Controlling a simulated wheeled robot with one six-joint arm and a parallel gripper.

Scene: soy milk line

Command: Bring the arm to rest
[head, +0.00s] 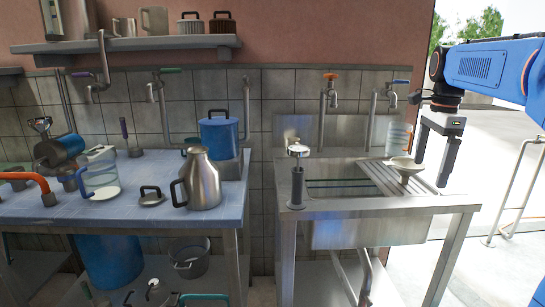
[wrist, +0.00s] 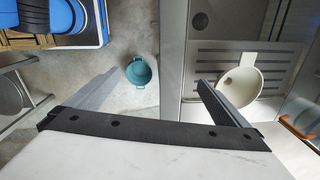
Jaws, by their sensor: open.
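My gripper (head: 432,168) hangs from my blue arm at the right of the head view, fingers pointing down, beside the right end of the sink. In the wrist view my gripper (wrist: 158,77) has its two fingers wide apart with nothing between them, and the floor shows below. A pale funnel (head: 406,166) stands on the sink's ribbed drainboard, close to the left of my gripper in the head view. In the wrist view the funnel (wrist: 238,88) lies just beyond the right finger, apparently lower than it.
The steel sink (head: 460,201) stands below and left of my gripper. A steel jug (head: 204,182) and a blue pot (head: 219,133) stand at the left workbench (head: 140,212). A pale rail (head: 514,195) stands at the right.

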